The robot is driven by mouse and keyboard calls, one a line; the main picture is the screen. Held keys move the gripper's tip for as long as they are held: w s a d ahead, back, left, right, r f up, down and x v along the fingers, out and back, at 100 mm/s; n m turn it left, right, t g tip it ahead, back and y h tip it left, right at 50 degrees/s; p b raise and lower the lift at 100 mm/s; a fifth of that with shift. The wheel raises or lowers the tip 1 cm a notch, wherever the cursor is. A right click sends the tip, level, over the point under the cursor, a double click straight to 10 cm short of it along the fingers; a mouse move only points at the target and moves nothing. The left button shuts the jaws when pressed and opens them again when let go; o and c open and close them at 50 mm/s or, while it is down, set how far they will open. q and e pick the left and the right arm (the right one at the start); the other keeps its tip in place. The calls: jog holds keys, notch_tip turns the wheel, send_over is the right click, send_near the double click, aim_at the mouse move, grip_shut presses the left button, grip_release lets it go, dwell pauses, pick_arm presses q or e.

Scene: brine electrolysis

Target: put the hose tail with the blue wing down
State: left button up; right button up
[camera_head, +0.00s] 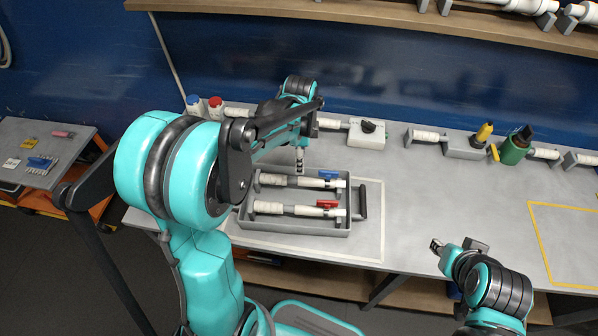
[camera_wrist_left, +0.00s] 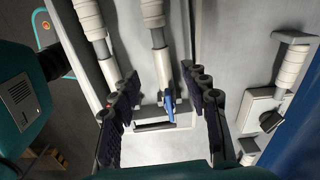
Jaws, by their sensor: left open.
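The hose tail with the blue wing (camera_head: 329,174) lies in the back slot of a grey tray (camera_head: 296,232), resting in its cradles. In the left wrist view its blue wing (camera_wrist_left: 169,101) sits between my open fingers, not clasped by them. My left gripper (camera_head: 300,160) is above the tray's back edge, pointing down; it also shows in the left wrist view (camera_wrist_left: 162,85), one finger on each side of the hose tail. My right gripper (camera_head: 446,248) is low at the table's front edge, apart from the tray; its fingers are too small to judge.
A hose tail with a red wing (camera_head: 327,203) lies in the tray's front slot. A white box with a black knob (camera_head: 367,134) stands behind. The table right of the tray is clear, up to a yellow outline (camera_head: 565,206).

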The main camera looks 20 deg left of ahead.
pick_arm(q)
jog(key=s+d+r+n+t, duration=0.3)
jog(key=s+n, duration=0.4)
jog(key=s+d+r+n+t, duration=0.3)
jog(key=s+n, duration=0.3)
jog(key=s, duration=0.2)
jog(key=shift+r+n+t, duration=0.4)
jog(key=shift+r+t, duration=0.1)
jog(key=shift+r, duration=0.2)
jog(key=shift+f+b, duration=0.75)
jog(key=shift+b, duration=0.05)
